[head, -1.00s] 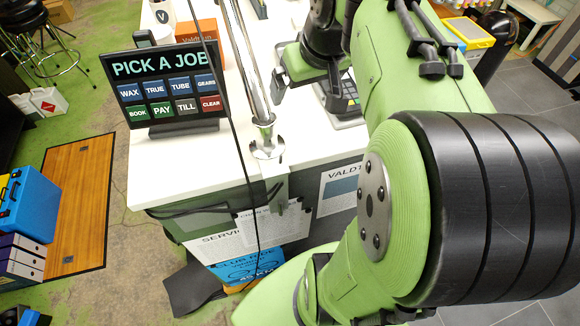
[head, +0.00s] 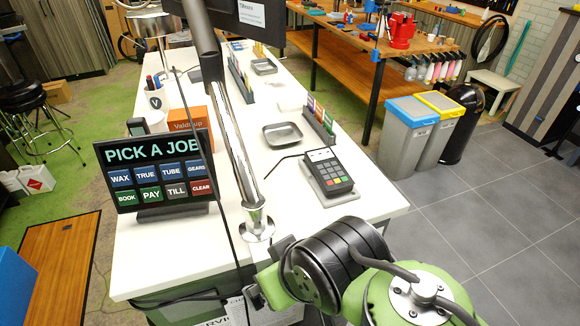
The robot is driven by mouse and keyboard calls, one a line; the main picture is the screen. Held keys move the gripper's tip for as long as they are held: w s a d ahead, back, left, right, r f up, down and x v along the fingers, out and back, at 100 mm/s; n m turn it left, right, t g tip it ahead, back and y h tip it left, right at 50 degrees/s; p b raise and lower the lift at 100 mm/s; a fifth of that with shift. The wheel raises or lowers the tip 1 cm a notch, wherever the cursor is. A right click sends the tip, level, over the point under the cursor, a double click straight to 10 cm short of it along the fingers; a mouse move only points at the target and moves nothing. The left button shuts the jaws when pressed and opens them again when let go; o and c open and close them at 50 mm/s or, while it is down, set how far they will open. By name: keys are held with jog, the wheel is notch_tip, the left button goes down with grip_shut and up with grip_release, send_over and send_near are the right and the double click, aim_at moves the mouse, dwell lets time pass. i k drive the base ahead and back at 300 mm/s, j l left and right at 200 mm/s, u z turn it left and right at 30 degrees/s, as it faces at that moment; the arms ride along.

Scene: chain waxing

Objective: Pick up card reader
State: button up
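The card reader (head: 334,176) is a dark handset with a keypad and coloured keys. It sits on a grey base on the white counter (head: 250,135), right of the metal pole, in the head view. A thin black cable runs from its far end to the left. My gripper (head: 264,271) is low in the picture, by the counter's front edge, nearer to me than the reader and apart from it. Its two dark fingers look spread with nothing between them. My wrist partly hides the gripper body.
The chrome pole (head: 235,130) rises from the counter left of the reader. The job screen (head: 160,172) stands at left, with an orange box (head: 190,125) behind it. A metal tray (head: 282,134) and a card rack (head: 318,122) lie beyond the reader.

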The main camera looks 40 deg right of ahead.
aim_at(332, 178)
jog(key=k+l+z, duration=0.1)
jog(key=z, duration=0.9)
jog(key=j+u, duration=0.25)
jog(key=j, duration=0.45)
